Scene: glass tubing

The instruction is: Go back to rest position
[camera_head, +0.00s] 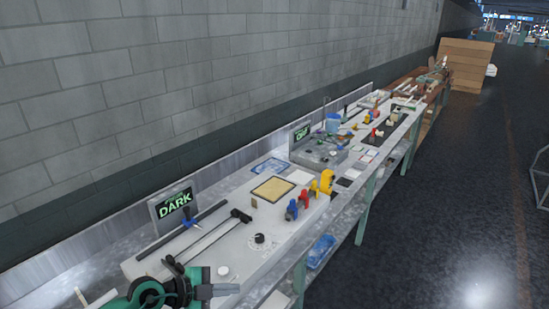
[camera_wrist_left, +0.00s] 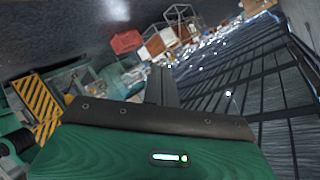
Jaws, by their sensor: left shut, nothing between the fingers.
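My left gripper (camera_head: 232,289), grey on a green and black wrist, shows at the bottom of the head view, in front of the near end of the long workbench (camera_head: 190,258). Its fingers are shut with nothing between them, and they point right. They look apart from the things on the bench. In the left wrist view the shut fingers (camera_wrist_left: 162,78) stick out beyond the dark edge of my green wrist housing, over blurred floor. My right gripper is in neither view.
A "DARK" sign (camera_head: 174,207) stands by the wall. Dark rods (camera_head: 207,240), a black knob (camera_head: 259,239), a yellowish square (camera_head: 273,189) and blue, red and yellow pieces (camera_head: 304,199) sit on the bench. The floor (camera_head: 440,230) right of the bench is clear.

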